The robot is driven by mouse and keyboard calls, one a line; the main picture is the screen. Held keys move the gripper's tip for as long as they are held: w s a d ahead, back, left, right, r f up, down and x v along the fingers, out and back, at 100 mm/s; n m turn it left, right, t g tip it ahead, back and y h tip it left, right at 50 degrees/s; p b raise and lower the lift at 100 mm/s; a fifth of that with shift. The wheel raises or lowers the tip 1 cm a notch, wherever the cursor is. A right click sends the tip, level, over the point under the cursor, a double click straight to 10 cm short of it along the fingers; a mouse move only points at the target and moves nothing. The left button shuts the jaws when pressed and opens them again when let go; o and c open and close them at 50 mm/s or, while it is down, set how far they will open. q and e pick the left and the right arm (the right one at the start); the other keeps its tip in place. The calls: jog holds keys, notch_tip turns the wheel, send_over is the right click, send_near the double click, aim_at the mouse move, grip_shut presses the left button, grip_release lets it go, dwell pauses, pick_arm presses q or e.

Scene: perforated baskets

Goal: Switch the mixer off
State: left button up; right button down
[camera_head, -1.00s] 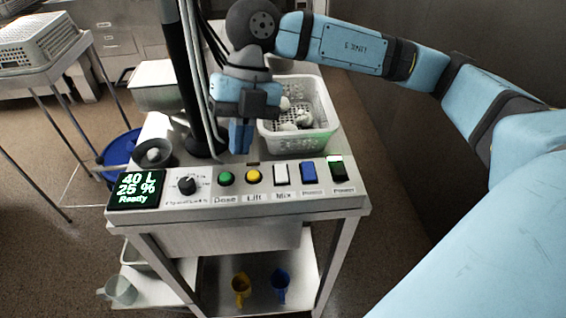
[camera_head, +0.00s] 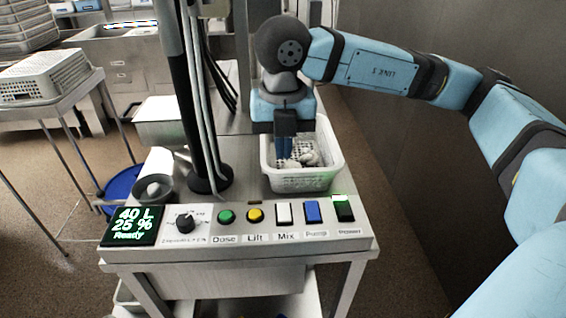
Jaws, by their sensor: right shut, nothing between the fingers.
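The control panel (camera_head: 265,240) of the mixer runs along the front of a steel cart. On it sit a white switch labelled Mix (camera_head: 284,213), a blue switch labelled Pump (camera_head: 312,212) and a dark switch at the right end, seemingly labelled Power (camera_head: 344,211), with a lit green top. The display (camera_head: 131,226) reads 40 L, 25 %, Ready. My left gripper is out of view.
Round green (camera_head: 226,216) and yellow (camera_head: 255,215) buttons and a black knob (camera_head: 185,222) sit left of the switches. A white perforated basket (camera_head: 300,182) with pale pieces stands behind the panel. A dark column (camera_head: 187,110) with cables rises to its left.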

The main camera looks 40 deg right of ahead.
aim_at(283, 206)
notch_tip(283, 206, down, 11)
jog(key=shift+f, duration=0.8)
